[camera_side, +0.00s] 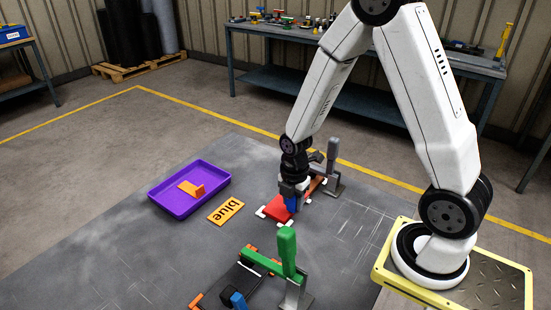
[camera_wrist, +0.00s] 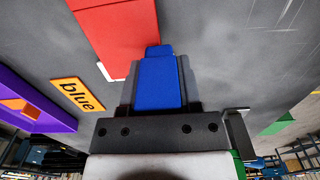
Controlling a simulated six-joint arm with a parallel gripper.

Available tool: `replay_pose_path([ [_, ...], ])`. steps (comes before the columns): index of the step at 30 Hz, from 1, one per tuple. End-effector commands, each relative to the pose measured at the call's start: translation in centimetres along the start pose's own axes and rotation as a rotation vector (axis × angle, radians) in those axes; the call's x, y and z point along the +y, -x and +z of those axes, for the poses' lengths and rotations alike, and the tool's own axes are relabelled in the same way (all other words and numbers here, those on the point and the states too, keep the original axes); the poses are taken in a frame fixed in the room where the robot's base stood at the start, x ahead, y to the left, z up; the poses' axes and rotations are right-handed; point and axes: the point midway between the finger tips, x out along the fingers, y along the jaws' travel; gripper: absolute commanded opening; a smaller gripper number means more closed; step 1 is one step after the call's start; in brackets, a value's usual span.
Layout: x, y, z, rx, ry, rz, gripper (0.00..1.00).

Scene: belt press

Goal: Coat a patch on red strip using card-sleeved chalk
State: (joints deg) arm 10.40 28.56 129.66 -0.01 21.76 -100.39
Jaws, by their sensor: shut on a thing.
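My gripper (camera_side: 291,194) is shut on a blue chalk piece (camera_wrist: 158,82), pointing down at the near part of the red strip (camera_side: 278,208). The chalk also shows as a small blue patch in the side view (camera_side: 292,203). In the wrist view its tip overlaps the edge of the red strip (camera_wrist: 115,30); whether it touches, I cannot tell. The strip lies flat, with white pieces at its near end. Its far part is partly hidden behind my gripper. I cannot make out any coating on the strip.
A purple tray (camera_side: 159,207) holding an orange piece (camera_side: 191,188) stands left. An orange card reading "blue" (camera_side: 226,211) lies between tray and strip. A grey upright lever (camera_side: 332,157) stands behind my gripper. A green-levered press (camera_side: 288,250) with a dark strip stands in front.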

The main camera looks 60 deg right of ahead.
Motion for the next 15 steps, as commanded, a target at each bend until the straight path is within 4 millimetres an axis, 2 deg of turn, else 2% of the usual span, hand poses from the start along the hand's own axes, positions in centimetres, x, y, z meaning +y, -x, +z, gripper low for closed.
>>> replay_pose_path([
  [2, 0.3, -0.9, 0.0, 0.000, 0.000, -0.002, 0.00],
  [15, 4.4, -0.9, 0.0, 0.000, 0.000, 0.001, 0.00],
])
